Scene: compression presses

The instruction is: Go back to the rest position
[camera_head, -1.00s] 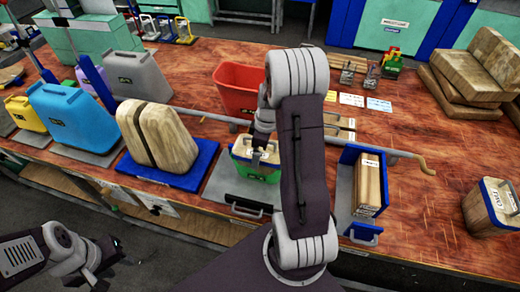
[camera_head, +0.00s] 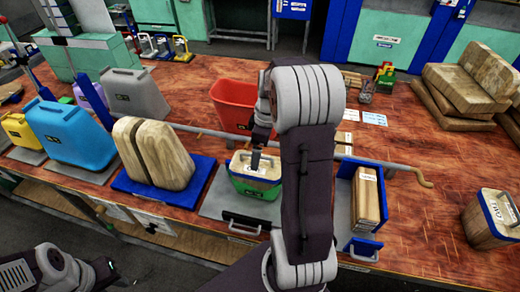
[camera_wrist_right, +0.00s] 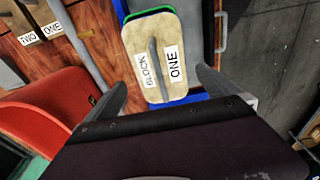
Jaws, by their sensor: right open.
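My right arm reaches up the middle of the head view. My right gripper (camera_head: 258,158) is just above a wooden block (camera_head: 256,170) with a blue and green lower part. The two fingers stand apart on either side, with nothing gripped; the gripper is open (camera_wrist_right: 165,95). My left gripper (camera_head: 105,272) is low at the left, off the table and apart from everything. Its fingers are too dark to read.
A red bin (camera_head: 232,108) stands behind the right gripper. A blue bracket (camera_head: 347,168) with a wooden block (camera_head: 366,200) is to its right. A long grey bar (camera_head: 385,164) crosses the table. Wooden shapes, cans and another block (camera_head: 490,218) stand around. The right front tabletop is mostly clear.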

